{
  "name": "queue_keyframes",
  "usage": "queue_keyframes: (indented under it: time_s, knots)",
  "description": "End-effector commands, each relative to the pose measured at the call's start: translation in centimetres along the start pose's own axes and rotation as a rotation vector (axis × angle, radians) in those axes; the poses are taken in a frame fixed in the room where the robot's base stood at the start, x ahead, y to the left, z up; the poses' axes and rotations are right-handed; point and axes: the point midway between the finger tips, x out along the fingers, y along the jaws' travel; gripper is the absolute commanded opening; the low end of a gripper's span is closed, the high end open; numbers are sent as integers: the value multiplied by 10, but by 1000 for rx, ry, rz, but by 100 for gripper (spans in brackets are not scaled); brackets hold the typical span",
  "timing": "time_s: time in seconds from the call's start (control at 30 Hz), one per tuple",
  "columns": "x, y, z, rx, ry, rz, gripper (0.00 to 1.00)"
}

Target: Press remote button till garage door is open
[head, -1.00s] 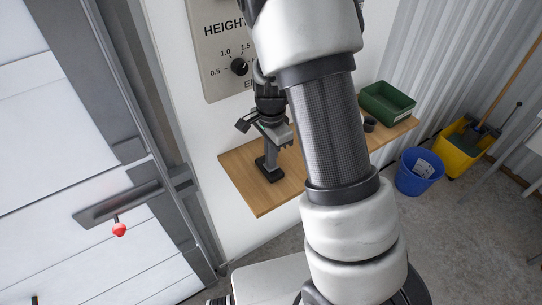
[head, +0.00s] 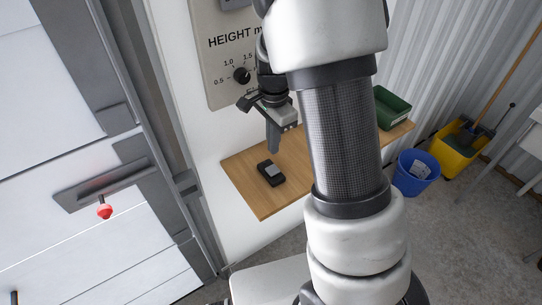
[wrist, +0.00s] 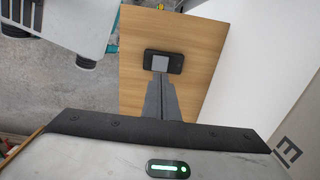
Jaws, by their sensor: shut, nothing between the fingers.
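The remote (head: 270,173) is a small black box with a grey button on top. It lies on a wooden shelf (head: 252,196) against the wall. In the wrist view the remote (wrist: 176,63) sits just beyond my fingertips, its grey button facing up. My gripper (head: 274,150) is shut and empty, pointing down above the remote with a gap between them. Its closed fingers also show in the wrist view (wrist: 161,76). The white garage door (head: 60,130) is at the left; its panels still fill the visible opening, with a red-knobbed handle (head: 104,211).
A green bin (head: 392,108) stands at the shelf's far right end. A blue bucket (head: 415,172) and a yellow mop bucket (head: 459,150) stand on the floor at right. A height control panel (head: 220,60) is on the wall above the shelf.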

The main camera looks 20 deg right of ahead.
Motion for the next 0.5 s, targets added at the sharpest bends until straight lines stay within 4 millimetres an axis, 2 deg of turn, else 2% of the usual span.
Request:
queue_keyframes:
  time_s: [0.03,0.2,0.5]
  knots:
    - [-12,-2,0,-2,0,-5,0]
    - [-37,-2,0,-2,0,-5,0]
    - [-48,-1,0,0,0,-2,0]
